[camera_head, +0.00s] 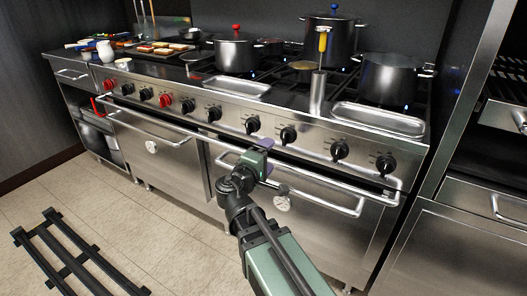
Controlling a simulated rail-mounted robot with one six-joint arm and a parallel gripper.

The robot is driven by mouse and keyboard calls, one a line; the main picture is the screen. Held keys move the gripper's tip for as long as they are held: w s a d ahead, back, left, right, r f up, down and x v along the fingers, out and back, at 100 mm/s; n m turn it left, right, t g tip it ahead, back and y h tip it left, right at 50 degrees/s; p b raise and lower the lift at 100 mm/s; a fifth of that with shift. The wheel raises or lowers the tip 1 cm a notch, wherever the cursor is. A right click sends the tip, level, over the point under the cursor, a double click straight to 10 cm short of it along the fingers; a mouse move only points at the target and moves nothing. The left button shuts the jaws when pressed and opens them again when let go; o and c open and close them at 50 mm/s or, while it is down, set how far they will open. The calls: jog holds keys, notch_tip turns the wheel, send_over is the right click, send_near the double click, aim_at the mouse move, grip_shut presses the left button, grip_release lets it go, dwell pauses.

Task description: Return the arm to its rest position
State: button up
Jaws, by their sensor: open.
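My arm reaches up from the bottom of the head view toward the front of the steel stove (180,158). My gripper (266,145) is at the arm's far end, in front of the oven handle and below the row of black knobs. The jaws are open, and I see nothing held between them. The wrist overlaps the right oven door in the picture, and I cannot tell whether anything touches the handle.
Pots (236,54) and two steel trays (378,117) stand on the stove. A tall steel cylinder (318,94) holds a yellow-handled utensil. Oven handles (318,196) jut forward. A black slatted rack (72,255) lies at lower left. Tiled floor (150,220) between is clear.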

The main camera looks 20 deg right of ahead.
jog(key=s+f+m+g+y, duration=0.5)
jog(key=s+f+g, duration=0.1)
jog(key=f, duration=0.4)
jog(key=s+a+f+m+g+y, duration=0.2)
jog(key=s+a+f+g+y, duration=0.3)
jog(key=s+a+f+y, duration=0.35)
notch_tip(320, 180, up, 30)
jog(key=w+a+y+p, duration=0.1)
jog(key=a+p, duration=0.1)
jog(key=p, duration=2.6)
jog(key=shift+w+f, duration=0.15)
jog(key=shift+f, duration=0.1)
